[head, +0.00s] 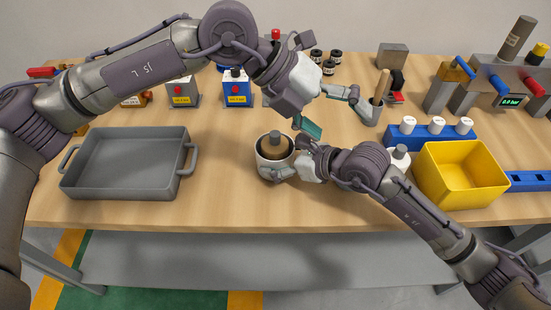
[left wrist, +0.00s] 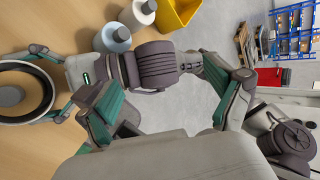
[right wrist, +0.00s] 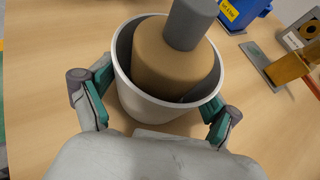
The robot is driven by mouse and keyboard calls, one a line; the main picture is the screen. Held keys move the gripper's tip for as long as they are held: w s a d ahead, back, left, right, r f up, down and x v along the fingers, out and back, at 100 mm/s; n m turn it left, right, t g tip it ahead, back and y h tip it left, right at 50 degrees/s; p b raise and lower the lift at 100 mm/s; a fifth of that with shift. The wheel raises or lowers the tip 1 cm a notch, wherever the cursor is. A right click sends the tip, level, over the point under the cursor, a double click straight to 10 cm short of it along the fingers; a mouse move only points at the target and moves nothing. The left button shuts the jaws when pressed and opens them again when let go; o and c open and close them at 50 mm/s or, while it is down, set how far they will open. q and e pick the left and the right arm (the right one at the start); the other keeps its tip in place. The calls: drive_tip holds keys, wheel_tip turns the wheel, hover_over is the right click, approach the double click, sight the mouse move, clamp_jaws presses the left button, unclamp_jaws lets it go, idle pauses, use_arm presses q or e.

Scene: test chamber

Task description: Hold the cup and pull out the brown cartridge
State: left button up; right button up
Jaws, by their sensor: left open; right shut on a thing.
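The cup (head: 262,166) is pale and round and stands upright on the table, near the middle of the head view. The brown cartridge (head: 289,153) sits inside it with a grey knob (right wrist: 190,22) on top; the right wrist view shows the brown body (right wrist: 170,65) inside the cup rim. My right gripper (right wrist: 157,110) is shut on the cup, a finger on each side of its outer wall. My left gripper (head: 331,110) is open and empty, above and to the right of the cup. In the left wrist view the cup (left wrist: 42,112) is cut off at the left edge.
A grey tray (head: 72,178) with handles stands at left, a yellow bin (head: 463,192) at right. A blue rack (head: 430,139) with white-capped bottles is behind the bin. Boxes with yellow labels (head: 237,99) and dark jars (head: 329,67) stand further back. My right forearm crosses the table's right front.

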use_arm(q)
drive_tip(key=w+n+y, duration=0.2)
drive_tip(key=w+n, duration=0.3)
drive_tip(key=n, duration=0.1)
use_arm(e)
drive_tip(key=shift+w, duration=0.1)
use_arm(q)
drive_tip(key=n+y, duration=0.6)
drive_tip(key=y, duration=0.2)
approach(274, 133)
drive_tip(key=shift+t, duration=0.4)
drive_tip(key=f, duration=1.1)
drive_tip(key=shift+s+a+f, duration=0.1)
drive_tip(key=shift+s+f, duration=0.05)
drive_tip(key=shift+s, duration=0.2)
drive_tip(key=shift+c, duration=0.2)
drive_tip(key=c, duration=1.2)
drive_tip(key=shift+c, duration=0.2)
drive_tip(key=shift+r, duration=0.8)
drive_tip(key=shift+r, duration=1.2)
